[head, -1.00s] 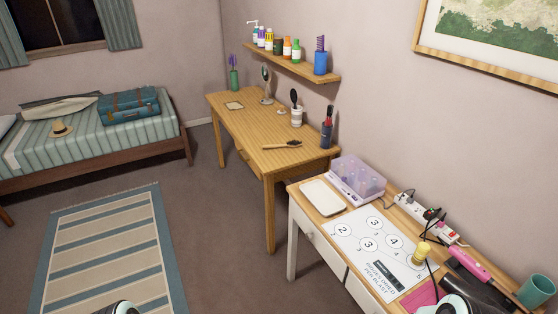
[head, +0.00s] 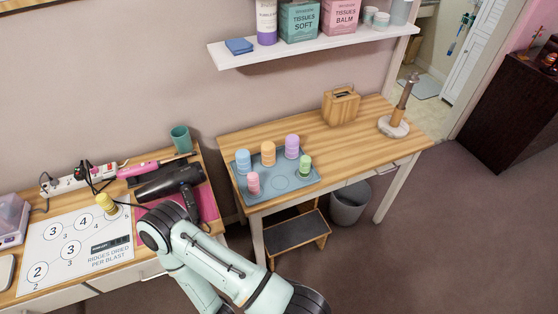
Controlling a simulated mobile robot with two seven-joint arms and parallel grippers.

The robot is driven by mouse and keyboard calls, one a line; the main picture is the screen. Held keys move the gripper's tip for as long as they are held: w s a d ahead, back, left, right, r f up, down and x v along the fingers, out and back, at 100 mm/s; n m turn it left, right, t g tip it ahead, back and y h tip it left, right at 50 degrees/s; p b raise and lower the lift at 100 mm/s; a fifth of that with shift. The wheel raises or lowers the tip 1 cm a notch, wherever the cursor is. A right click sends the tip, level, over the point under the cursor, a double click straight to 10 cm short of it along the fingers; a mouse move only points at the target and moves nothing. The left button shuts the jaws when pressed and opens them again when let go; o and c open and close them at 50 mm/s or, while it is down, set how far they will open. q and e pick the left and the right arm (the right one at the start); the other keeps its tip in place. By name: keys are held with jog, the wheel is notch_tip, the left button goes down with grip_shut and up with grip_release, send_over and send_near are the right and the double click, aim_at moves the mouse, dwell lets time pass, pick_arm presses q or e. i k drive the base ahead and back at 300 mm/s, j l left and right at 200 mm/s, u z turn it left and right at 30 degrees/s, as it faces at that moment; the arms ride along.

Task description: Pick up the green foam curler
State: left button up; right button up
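The green foam curler (head: 305,166) stands upright on the blue-grey tray (head: 281,196), near the tray's right side. Several other curlers share the tray: a purple one (head: 292,147), an orange one (head: 268,153), a blue one (head: 243,160) and a pink one (head: 253,183). The green one is among the smaller ones and stands in front of the purple one. One of my pale arms crosses the lower middle of the head view, left of and below the tray. Neither gripper shows.
A wooden tissue box (head: 341,107) and a post on a stone base (head: 394,126) stand behind and right of the tray. A shelf (head: 310,48) hangs above. A black hair dryer (head: 170,181) lies on the left table. A bin (head: 349,205) and step stool (head: 296,232) stand below.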

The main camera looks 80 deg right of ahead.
aim_at(305, 170)
jog(key=z, duration=3.15)
jog(key=i+l, duration=0.15)
jog(key=l, duration=0.25)
jog(key=i+l, duration=0.15)
jog(key=l, duration=0.2)
jog(key=i+l+u, duration=0.1)
jog(key=l, duration=0.3)
